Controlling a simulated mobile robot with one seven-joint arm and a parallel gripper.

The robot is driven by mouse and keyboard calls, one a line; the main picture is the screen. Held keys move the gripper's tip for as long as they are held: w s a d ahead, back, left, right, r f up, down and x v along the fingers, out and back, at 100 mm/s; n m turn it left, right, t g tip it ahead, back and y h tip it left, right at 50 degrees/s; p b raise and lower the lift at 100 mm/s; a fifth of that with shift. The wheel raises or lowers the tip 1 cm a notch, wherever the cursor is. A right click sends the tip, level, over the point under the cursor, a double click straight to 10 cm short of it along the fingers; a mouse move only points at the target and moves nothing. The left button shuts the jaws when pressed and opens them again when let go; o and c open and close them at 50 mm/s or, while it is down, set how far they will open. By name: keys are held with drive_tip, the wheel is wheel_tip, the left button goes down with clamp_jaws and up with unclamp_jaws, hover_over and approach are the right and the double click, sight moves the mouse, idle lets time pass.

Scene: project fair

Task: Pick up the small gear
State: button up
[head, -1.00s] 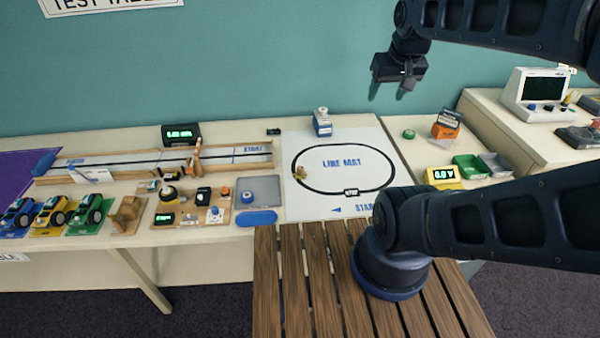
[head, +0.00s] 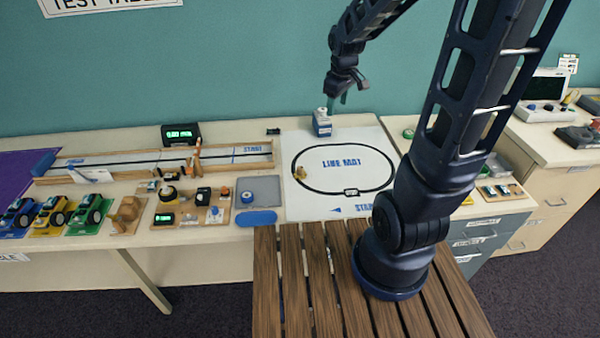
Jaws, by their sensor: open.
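My gripper (head: 338,100) is open and empty. It hangs in the air above the back edge of the line mat (head: 330,206), just above a blue and white box (head: 321,124). A small brass-coloured piece (head: 299,172) lies on the left part of the mat's black loop. It is too small for me to tell whether it is the small gear. I cannot make out a gear for certain anywhere else. My arm hides part of the table to the right of the mat.
A board with small parts (head: 194,208), a grey tray (head: 271,189) and toy cars (head: 53,212) stand left of the mat. A wooden track (head: 100,164) lies behind them. Small items (head: 498,191) sit at the right above labelled drawers (head: 476,240). The mat's middle is mostly clear.

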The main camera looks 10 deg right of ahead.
drive_tip(key=w+a+f+n+g, duration=0.1)
drive_tip(key=w+a+f+n, duration=0.15)
drive_tip(key=f, duration=0.35)
drive_tip(key=w+a+f+n, duration=0.2)
drive_tip(key=w+a+f, duration=0.15)
drive_tip(key=f, duration=0.25)
drive_tip(key=n+g, duration=0.1)
drive_tip(key=n, duration=0.3)
approach(300, 167)
drive_tip(key=shift+m, duration=0.25)
drive_tip(key=shift+f, duration=5.55)
drive_tip(key=c, duration=1.1)
drive_tip(key=shift+o, duration=0.2)
